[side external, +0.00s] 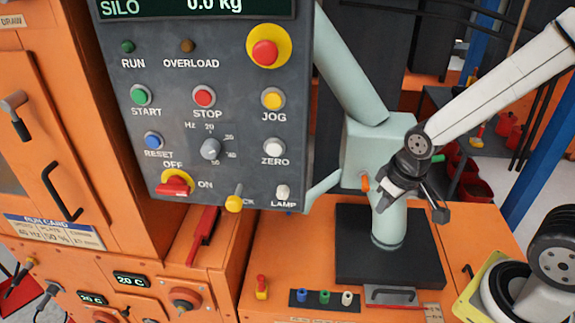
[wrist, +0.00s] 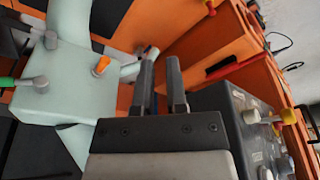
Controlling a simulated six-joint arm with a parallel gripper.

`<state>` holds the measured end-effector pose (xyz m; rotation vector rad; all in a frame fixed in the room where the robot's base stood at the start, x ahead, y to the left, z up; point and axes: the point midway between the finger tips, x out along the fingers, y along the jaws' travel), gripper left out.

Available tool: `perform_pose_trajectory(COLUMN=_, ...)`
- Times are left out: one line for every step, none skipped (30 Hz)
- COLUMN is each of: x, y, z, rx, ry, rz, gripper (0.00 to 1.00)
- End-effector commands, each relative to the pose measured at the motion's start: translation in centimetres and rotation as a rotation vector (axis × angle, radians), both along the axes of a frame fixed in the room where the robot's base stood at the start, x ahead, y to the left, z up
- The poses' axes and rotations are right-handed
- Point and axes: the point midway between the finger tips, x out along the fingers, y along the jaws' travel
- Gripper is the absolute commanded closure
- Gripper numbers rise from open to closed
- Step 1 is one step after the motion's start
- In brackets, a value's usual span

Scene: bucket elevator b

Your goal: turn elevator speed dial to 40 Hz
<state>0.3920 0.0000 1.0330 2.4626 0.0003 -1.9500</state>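The speed dial (side external: 210,149) is a small grey knob low in the middle of the dark control panel (side external: 225,85), ringed by small Hz numbers. I cannot tell which number it points to. My gripper (side external: 412,210) is to the right of the panel, in front of the pale green machine body, well apart from the dial. Its two fingers are spread with nothing between them. In the wrist view my gripper (wrist: 160,65) shows the gap between its fingers, and the panel box (wrist: 225,100) is at the right; the dial is not clearly visible there.
Around the dial are the blue RESET button (side external: 153,140), the ZERO button (side external: 275,146), the red OFF/ON switch (side external: 175,185) and a yellow-tipped lever (side external: 234,203). A green-grey elevator housing (side external: 365,150) stands behind my gripper. A run card (side external: 55,231) is on the orange cabinet.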

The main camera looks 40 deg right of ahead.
Motion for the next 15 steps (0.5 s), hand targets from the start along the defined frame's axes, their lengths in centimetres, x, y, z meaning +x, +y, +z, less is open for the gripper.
perform_pose_trajectory(x=0.0, y=0.0, z=0.0, rx=-0.001, ry=0.003, rz=0.005, gripper=0.65)
perform_pose_trajectory(x=0.0, y=0.1, z=-0.1, rx=-0.003, ry=0.006, rz=0.01, gripper=0.56)
perform_pose_trajectory(x=0.0, y=0.2, z=-0.1, rx=-0.007, ry=0.013, rz=0.019, gripper=0.43)
perform_pose_trajectory(x=0.0, y=0.2, z=-0.2, rx=-0.01, ry=0.02, rz=0.029, gripper=0.33)
perform_pose_trajectory(x=0.0, y=0.3, z=-0.3, rx=-0.014, ry=0.029, rz=0.043, gripper=0.24)
perform_pose_trajectory(x=0.0, y=0.5, z=-0.5, rx=-0.024, ry=0.046, rz=0.065, gripper=0.16)
perform_pose_trajectory(x=0.0, y=0.6, z=-0.7, rx=-0.03, ry=0.061, rz=0.084, gripper=0.16)
perform_pose_trajectory(x=0.0, y=0.8, z=-0.8, rx=-0.04, ry=0.077, rz=0.108, gripper=0.16)
perform_pose_trajectory(x=0.0, y=1.0, z=-1.1, rx=-0.055, ry=0.104, rz=0.144, gripper=0.16)
perform_pose_trajectory(x=-0.1, y=1.2, z=-1.4, rx=-0.067, ry=0.124, rz=0.174, gripper=0.16)
perform_pose_trajectory(x=-0.1, y=1.4, z=-1.6, rx=-0.082, ry=0.149, rz=0.207, gripper=0.16)
perform_pose_trajectory(x=-0.1, y=1.6, z=-2.0, rx=-0.103, ry=0.183, rz=0.255, gripper=0.16)
perform_pose_trajectory(x=-0.1, y=1.8, z=-2.2, rx=-0.122, ry=0.21, rz=0.295, gripper=0.16)
perform_pose_trajectory(x=-0.2, y=1.9, z=-2.5, rx=-0.143, ry=0.239, rz=0.335, gripper=0.16)
perform_pose_trajectory(x=-0.2, y=2.2, z=-2.9, rx=-0.171, ry=0.278, rz=0.391, gripper=0.16)
